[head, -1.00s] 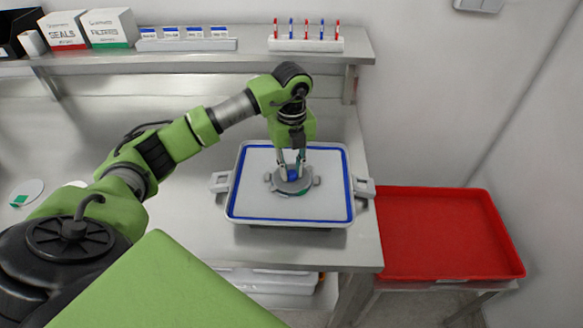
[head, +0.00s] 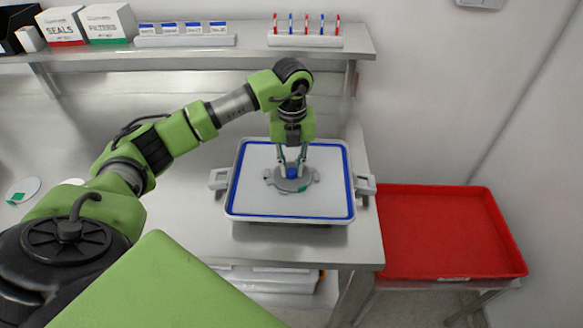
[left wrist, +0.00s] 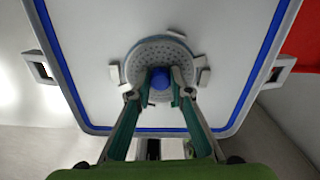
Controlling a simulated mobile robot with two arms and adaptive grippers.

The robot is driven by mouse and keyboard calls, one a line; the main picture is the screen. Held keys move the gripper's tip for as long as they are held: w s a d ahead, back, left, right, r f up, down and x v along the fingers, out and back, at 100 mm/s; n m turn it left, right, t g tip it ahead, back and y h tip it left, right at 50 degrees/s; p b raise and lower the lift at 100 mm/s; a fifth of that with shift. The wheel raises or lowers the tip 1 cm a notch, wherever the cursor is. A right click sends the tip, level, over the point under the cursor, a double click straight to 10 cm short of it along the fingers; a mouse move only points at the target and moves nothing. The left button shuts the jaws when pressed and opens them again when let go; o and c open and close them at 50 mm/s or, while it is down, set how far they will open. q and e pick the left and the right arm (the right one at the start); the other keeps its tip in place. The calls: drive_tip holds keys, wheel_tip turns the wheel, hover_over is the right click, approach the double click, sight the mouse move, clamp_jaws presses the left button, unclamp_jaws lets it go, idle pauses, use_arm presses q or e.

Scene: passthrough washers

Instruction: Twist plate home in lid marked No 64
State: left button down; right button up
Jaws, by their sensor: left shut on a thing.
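The lid (head: 322,206) is a white rectangular panel with a blue band along its edge and a grey latch on each side. It lies on the steel counter, and I cannot read a number on it. A round grey perforated plate (left wrist: 158,47) sits at its middle, among small pale lugs (left wrist: 203,77). The plate also shows in the head view (head: 290,186), with a green mark on its near edge. My left gripper (head: 292,168) points down, shut on the plate's blue knob (left wrist: 160,79). I cannot tell how the plate's tabs sit against the lugs. My right gripper is not in view.
A red tray (head: 445,235) stands right of the counter (head: 190,235). Above the counter, a shelf (head: 200,62) carries boxes, a labelled rack and a pen rack (head: 305,38).

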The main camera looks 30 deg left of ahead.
use_arm(q)
drive_tip(key=m+b, duration=0.1)
drive_tip(key=m, duration=0.4)
drive_tip(key=shift+d+m, duration=0.1)
drive_tip(key=shift+m, duration=0.2)
drive_tip(key=c, duration=1.3)
unclamp_jaws()
drive_tip(key=shift+r+p, duration=2.1)
drive_tip(key=shift+r, duration=1.4)
